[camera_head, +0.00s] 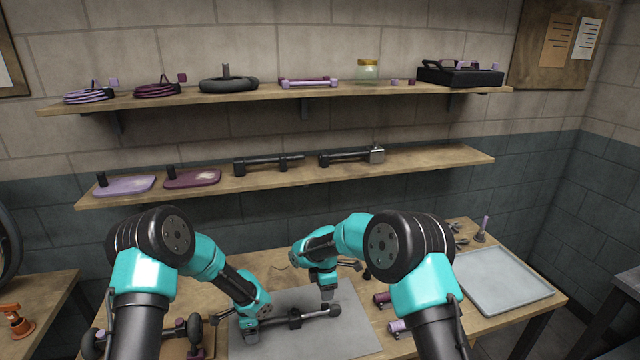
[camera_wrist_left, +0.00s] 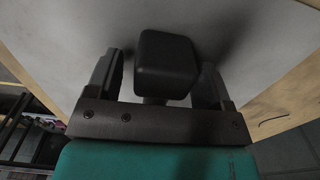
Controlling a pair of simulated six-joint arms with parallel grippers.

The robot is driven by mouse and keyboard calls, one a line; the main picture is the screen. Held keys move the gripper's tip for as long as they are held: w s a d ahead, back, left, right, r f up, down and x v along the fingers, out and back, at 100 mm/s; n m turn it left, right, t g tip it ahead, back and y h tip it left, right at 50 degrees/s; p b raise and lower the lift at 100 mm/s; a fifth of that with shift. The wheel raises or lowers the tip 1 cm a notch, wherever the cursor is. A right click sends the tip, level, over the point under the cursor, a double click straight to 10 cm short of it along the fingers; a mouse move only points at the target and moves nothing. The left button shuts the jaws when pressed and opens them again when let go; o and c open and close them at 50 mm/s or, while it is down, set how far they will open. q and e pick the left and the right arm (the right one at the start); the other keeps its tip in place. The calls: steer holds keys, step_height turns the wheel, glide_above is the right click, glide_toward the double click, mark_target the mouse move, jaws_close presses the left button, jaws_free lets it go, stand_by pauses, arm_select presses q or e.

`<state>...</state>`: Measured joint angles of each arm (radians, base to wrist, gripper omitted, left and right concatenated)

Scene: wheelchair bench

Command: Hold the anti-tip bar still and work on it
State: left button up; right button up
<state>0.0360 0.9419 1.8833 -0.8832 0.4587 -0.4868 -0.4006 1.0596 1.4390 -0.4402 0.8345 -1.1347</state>
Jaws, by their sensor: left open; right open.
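The anti-tip bar (camera_head: 312,314), a dark bar with a collar and a round knob at its right end, lies on the grey mat (camera_head: 345,338). My left gripper (camera_head: 250,328) is at the bar's left end. In the left wrist view the black end block (camera_wrist_left: 166,66) sits between the two open fingers of my left gripper (camera_wrist_left: 163,80); I cannot tell whether they touch it. My right gripper (camera_head: 327,294) is open, pointing down just above the bar near its right knob. Its fingertips are small, and contact is unclear.
A grey tray (camera_head: 495,282) lies on the right of the bench. Purple cylindrical parts (camera_head: 382,298) lie right of the mat. Small wheeled parts (camera_head: 190,330) lie on the left. Two shelves (camera_head: 260,180) behind hold bars, pads, coils and a jar (camera_head: 368,70).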

arm_select(q)
step_height(320, 180, up, 12)
stand_by(0.8)
arm_select(e)
steer(key=shift+r, duration=0.1)
